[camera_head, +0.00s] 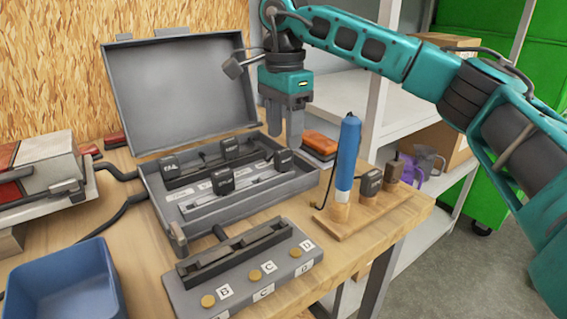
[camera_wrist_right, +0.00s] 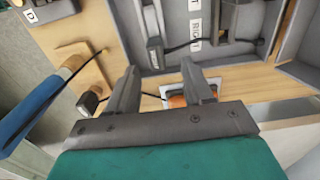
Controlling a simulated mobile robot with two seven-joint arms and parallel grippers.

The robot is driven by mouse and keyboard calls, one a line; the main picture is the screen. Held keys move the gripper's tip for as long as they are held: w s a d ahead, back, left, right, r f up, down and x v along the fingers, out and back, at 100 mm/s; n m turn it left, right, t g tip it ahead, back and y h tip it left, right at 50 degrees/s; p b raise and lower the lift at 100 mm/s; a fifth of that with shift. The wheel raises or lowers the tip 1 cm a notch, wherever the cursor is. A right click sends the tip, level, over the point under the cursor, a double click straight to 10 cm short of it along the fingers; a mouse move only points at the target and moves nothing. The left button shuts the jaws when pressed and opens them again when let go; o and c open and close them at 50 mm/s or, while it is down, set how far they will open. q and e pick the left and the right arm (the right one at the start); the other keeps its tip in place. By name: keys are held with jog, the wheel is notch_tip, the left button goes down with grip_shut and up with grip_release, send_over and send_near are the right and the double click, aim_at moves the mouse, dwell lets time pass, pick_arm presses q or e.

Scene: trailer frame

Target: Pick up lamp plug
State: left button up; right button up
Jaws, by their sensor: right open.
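One plug (camera_head: 283,160) is at the case's right end, closest below my right gripper. Others are a front plug (camera_head: 222,181), a back plug (camera_head: 229,148) and a left plug (camera_head: 168,164). My right gripper (camera_head: 284,130) is open and empty, above the case's right rear edge. In the right wrist view its fingers (camera_wrist_right: 162,76) are apart, with a plug (camera_wrist_right: 154,53) and its cable beyond them beside a RIGHT label. My left gripper is not in view.
The grey case (camera_head: 185,237) has its lid raised behind. A labelled socket block (camera_head: 240,285) stands in front, with a blue bin (camera_head: 65,285) left of it. A wooden rack (camera_head: 345,225) holds a blue-handled tool (camera_head: 347,155). An orange item (camera_head: 320,143) lies behind.

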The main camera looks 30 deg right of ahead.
aim_at(284, 150)
jog(key=f, duration=0.3)
jog(key=f+b, duration=0.1)
jog(key=shift+s+a+f, duration=0.2)
jog(key=shift+s+f, duration=0.05)
jog(key=shift+s, duration=0.05)
jog(key=shift+f, duration=0.35)
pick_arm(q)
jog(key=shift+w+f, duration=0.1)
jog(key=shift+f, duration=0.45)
pick_arm(e)
jog(key=shift+c, duration=0.3)
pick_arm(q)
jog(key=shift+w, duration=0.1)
pick_arm(e)
jog(key=c, duration=0.7)
jog(key=shift+o, duration=0.2)
jog(key=shift+r, duration=0.1)
pick_arm(q)
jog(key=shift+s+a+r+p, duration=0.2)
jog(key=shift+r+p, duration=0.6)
jog(key=shift+p, duration=0.3)
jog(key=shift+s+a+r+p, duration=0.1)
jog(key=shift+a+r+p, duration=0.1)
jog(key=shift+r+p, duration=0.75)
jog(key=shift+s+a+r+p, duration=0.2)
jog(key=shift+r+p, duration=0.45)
jog(key=shift+p, duration=0.6)
pick_arm(e)
notch_tip(284, 150, up, 20)
